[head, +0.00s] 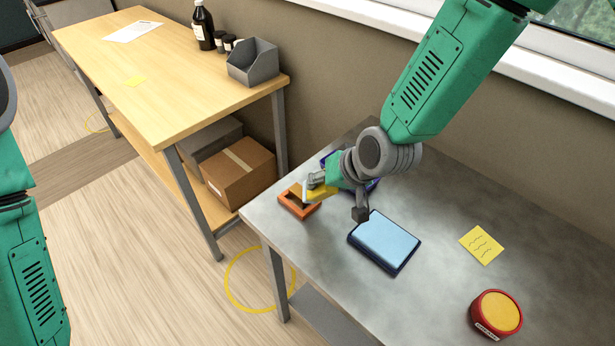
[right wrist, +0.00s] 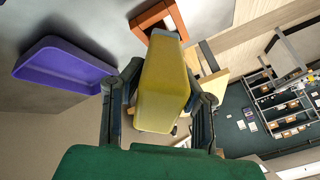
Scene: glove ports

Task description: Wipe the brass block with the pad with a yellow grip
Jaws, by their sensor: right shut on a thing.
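My right gripper (head: 317,186) is shut on the yellow grip of the pad (head: 322,192), over the far left part of the grey table. In the right wrist view the yellow grip (right wrist: 163,85) sits between my two fingers (right wrist: 160,95). The pad's wiping face is hidden from me. The pad is at an orange square holder (head: 284,199), which also shows in the right wrist view (right wrist: 146,22). The holder's inside looks brownish; I cannot tell whether the brass block is there. Whether pad and holder touch is unclear. My left gripper is out of view.
A purple-blue tray (right wrist: 65,70) lies behind my right gripper. A dark blue tray with a light blue top (head: 386,241) is right of it. A yellow note (head: 482,245) and a red round container (head: 496,314) are further right. A wooden bench (head: 165,90) stands left.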

